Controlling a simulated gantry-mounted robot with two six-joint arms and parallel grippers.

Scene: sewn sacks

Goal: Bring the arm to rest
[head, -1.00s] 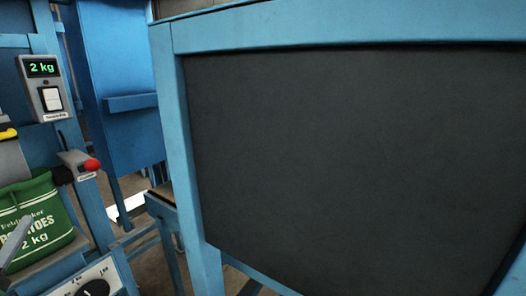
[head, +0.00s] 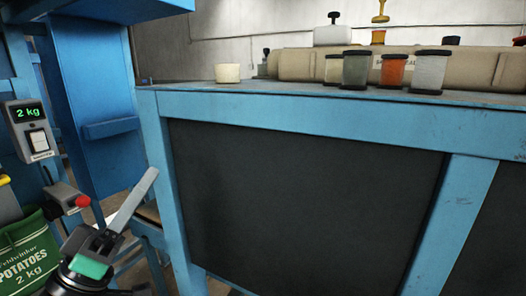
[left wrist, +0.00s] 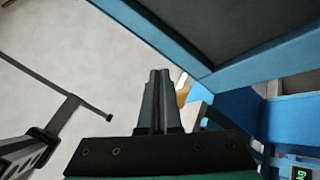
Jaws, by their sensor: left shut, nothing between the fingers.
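My left gripper (head: 135,200) is at the lower left of the head view, in front of the blue bench frame. Its fingers point up and to the right. In the left wrist view my left gripper (left wrist: 159,75) shows its two fingers together, shut and empty. A green potato sack (head: 25,255) marked 2 kg is at the lower left of the head view, apart from the gripper and partly cut off by the picture edge. My right gripper is not in view.
A blue bench (head: 300,112) with dark panels fills the middle and right. Several thread spools, including an orange one (head: 393,70), and a beige machine (head: 310,63) stand on it. A display reading 2 kg (head: 27,113) and a red knob (head: 82,201) are at left.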

